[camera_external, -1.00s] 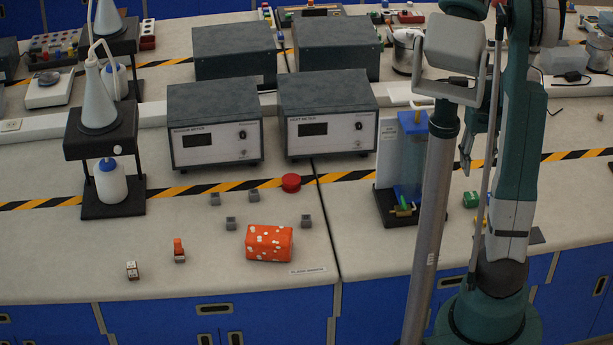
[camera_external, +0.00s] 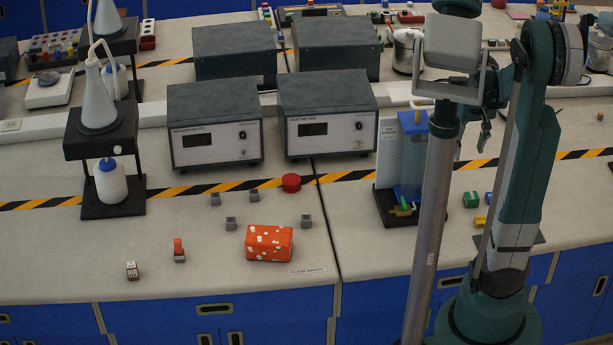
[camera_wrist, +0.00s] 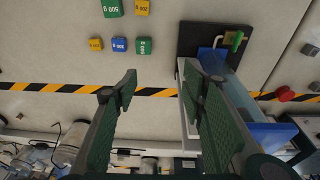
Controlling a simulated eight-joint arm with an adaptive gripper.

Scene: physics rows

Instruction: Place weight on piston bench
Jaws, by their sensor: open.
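The piston bench (camera_external: 394,207) has a black base, a clear panel and a blue-topped column; it stands right of centre on the table. In the wrist view its black base (camera_wrist: 188,40) is at upper right. Several weights lie to its right: green (camera_external: 470,199), blue (camera_external: 488,197) and yellow (camera_external: 480,221). The wrist view shows a large green 500 g weight (camera_wrist: 112,8), a yellow weight (camera_wrist: 142,7), and a row of small yellow (camera_wrist: 96,44), blue (camera_wrist: 119,44) and green (camera_wrist: 144,46) weights. My gripper (camera_wrist: 160,85) is open and empty, its right finger overlapping the bench in view.
Two grey meter boxes (camera_external: 215,128) (camera_external: 328,116) stand left of the bench. A red button (camera_external: 291,183), an orange spotted block (camera_external: 269,243) and small grey cubes lie in front of them. A flask stand (camera_external: 108,150) is at left. Table is clear between weights and bench.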

